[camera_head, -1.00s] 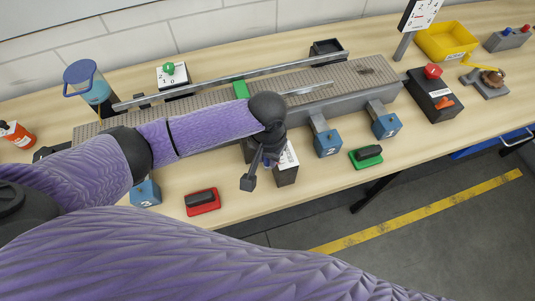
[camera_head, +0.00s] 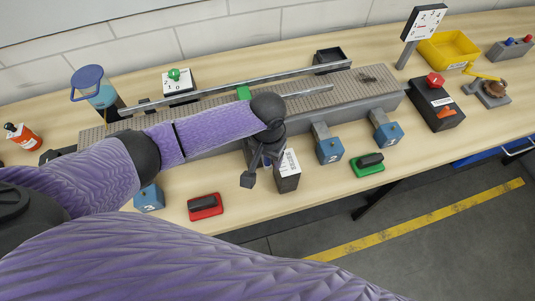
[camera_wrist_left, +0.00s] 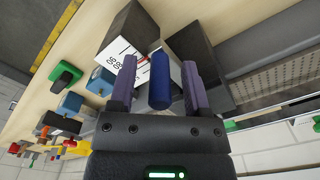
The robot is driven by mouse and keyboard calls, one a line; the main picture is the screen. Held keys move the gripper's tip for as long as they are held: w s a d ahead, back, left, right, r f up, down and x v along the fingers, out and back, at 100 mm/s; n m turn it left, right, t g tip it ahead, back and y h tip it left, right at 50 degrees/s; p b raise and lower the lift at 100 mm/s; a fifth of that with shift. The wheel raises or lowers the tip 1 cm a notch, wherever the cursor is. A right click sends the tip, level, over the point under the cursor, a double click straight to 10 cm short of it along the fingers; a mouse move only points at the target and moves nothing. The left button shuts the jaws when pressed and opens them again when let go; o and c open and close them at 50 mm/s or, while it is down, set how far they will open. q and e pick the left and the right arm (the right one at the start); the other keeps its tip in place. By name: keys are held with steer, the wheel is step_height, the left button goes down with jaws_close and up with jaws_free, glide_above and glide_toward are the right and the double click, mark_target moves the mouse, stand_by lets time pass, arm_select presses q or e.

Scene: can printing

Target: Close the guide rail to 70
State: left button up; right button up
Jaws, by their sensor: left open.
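The guide rail (camera_head: 200,95) is a long grey bar along the far side of the grey conveyor (camera_head: 340,85). A shorter near rail (camera_head: 308,91) is partly hidden by my left arm. A dark block with a white number scale (camera_head: 289,163) stands at the conveyor's near side. In the left wrist view the scale (camera_wrist_left: 124,54) sits beside a blue cylindrical knob (camera_wrist_left: 159,80). My left gripper (camera_wrist_left: 158,75) is open, with one purple finger on each side of the knob; contact cannot be told. In the head view the gripper (camera_head: 252,170) hides the knob.
Numbered blue blocks (camera_head: 330,151) stand along the conveyor's near side. A red-based (camera_head: 205,206) and a green-based black handle (camera_head: 368,164) lie near the table's front edge. A black box with a red button (camera_head: 435,79) is at right. A blue-lidded jug (camera_head: 90,85) stands at left.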

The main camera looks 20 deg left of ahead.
arm_select(q)
step_height(320, 180, up, 10)
steer(key=shift+p, duration=1.05)
steer(key=shift+f, duration=0.1)
